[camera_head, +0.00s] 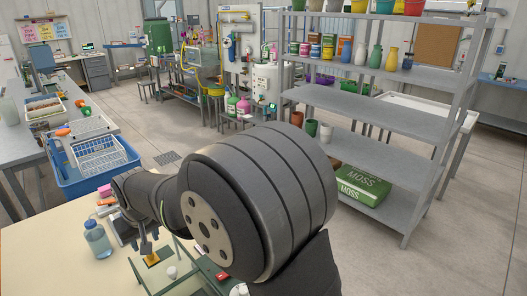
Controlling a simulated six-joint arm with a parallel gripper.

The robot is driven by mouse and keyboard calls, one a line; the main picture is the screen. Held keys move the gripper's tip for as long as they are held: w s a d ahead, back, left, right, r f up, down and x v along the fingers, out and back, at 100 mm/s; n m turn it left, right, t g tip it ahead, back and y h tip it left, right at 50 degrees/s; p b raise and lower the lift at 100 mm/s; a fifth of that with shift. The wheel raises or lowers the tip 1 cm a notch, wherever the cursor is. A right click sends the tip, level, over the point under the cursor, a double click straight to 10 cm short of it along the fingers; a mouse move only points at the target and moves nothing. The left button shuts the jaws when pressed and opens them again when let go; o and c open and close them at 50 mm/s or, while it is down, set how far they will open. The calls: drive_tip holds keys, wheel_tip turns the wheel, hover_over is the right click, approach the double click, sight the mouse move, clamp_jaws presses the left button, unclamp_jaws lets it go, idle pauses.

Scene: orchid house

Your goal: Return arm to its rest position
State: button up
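My arm fills the middle of the view, its large dark grey joint closest to the camera. The arm reaches left over the cream table (45,240). My gripper (146,248) is small and partly hidden, low over the table's front part, close to a small yellow item (152,259). I cannot tell whether it touches that item, or whether its fingers are open or shut. A clear blue bottle (97,240) stands upright just left of the gripper.
A green-edged stand or tray (140,277) and a small white item (171,272) are near the gripper. A blue crate (75,183) with a white wire basket (98,155) is beyond the table. Grey shelving (400,120) with pots and a green MOSS bag (360,186) stands right. Open floor lies between.

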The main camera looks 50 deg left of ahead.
wheel_tip(320, 180, down, 5)
drive_tip(key=shift+r, duration=0.1)
drive_tip(key=shift+w, duration=0.2)
drive_tip(key=o, duration=1.3)
drive_tip(key=shift+r, duration=0.35)
drive_tip(key=w+d+r+h, duration=0.1)
drive_tip(key=d+r+h, duration=0.25)
drive_tip(key=r, duration=1.15)
drive_tip(key=f, duration=0.6)
drive_tip(key=d+f, duration=0.1)
drive_tip(key=f, duration=0.2)
drive_tip(key=shift+w+f, duration=0.1)
drive_tip(key=shift+w, duration=0.1)
wheel_tip(320, 180, up, 10)
